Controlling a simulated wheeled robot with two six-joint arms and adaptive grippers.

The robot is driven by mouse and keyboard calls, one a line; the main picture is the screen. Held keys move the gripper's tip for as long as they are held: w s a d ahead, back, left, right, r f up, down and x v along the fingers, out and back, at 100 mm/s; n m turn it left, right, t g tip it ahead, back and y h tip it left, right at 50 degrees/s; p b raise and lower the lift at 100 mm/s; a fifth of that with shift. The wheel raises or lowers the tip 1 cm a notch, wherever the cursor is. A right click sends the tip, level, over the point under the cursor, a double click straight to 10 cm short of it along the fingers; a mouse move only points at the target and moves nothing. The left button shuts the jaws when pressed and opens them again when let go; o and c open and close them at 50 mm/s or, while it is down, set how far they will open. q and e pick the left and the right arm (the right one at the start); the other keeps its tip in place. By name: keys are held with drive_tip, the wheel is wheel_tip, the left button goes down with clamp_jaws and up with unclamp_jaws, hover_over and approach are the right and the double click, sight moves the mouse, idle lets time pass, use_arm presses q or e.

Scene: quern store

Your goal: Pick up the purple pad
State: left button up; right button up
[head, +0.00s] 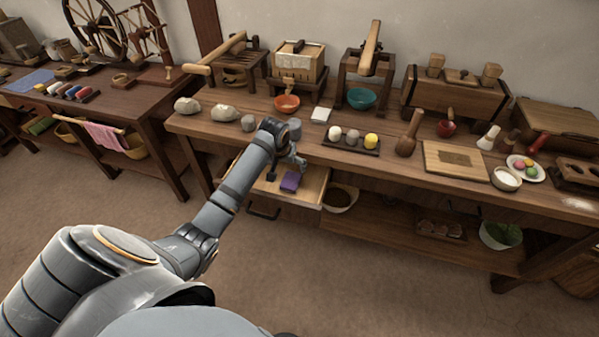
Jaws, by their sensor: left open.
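The purple pad (290,181) lies in an open wooden drawer (313,186) under the front edge of the long workbench. My left gripper (287,169) is open, pointing down over the drawer. Its fingers appear just behind and to the left of the pad, with nothing seen between them. I cannot tell whether a finger touches the pad. My arm hides the left part of the drawer. My right gripper is not in view.
A bowl (341,197) stands below, right of the drawer. The floor in front is clear.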

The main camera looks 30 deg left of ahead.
sight(292, 177)
use_arm(q)
drive_tip(key=shift+w+f, duration=0.1)
drive_tip(key=shift+f, duration=0.25)
drive_tip(key=b+x, duration=0.1)
drive_tip(key=x, duration=0.2)
drive_tip(key=shift+w+f, duration=0.1)
drive_tip(key=shift+f, duration=0.3)
drive_tip(key=shift+w+a+f, duration=0.1)
drive_tip(key=shift+w+f, duration=0.05)
drive_tip(key=shift+f, duration=0.1)
drive_tip(key=shift+f+b, duration=0.3)
drive_tip(key=shift+b, duration=0.05)
drive_tip(key=b+x, duration=0.1)
drive_tip(key=x, duration=0.3)
drive_tip(key=shift+w+a+f, duration=0.1)
drive_tip(key=shift+w+f, duration=0.05)
drive_tip(key=shift+f, duration=0.15)
drive_tip(key=shift+r, duration=0.1)
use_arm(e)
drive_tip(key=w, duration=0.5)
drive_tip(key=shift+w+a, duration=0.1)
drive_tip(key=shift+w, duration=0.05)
use_arm(q)
drive_tip(key=shift+f, duration=0.25)
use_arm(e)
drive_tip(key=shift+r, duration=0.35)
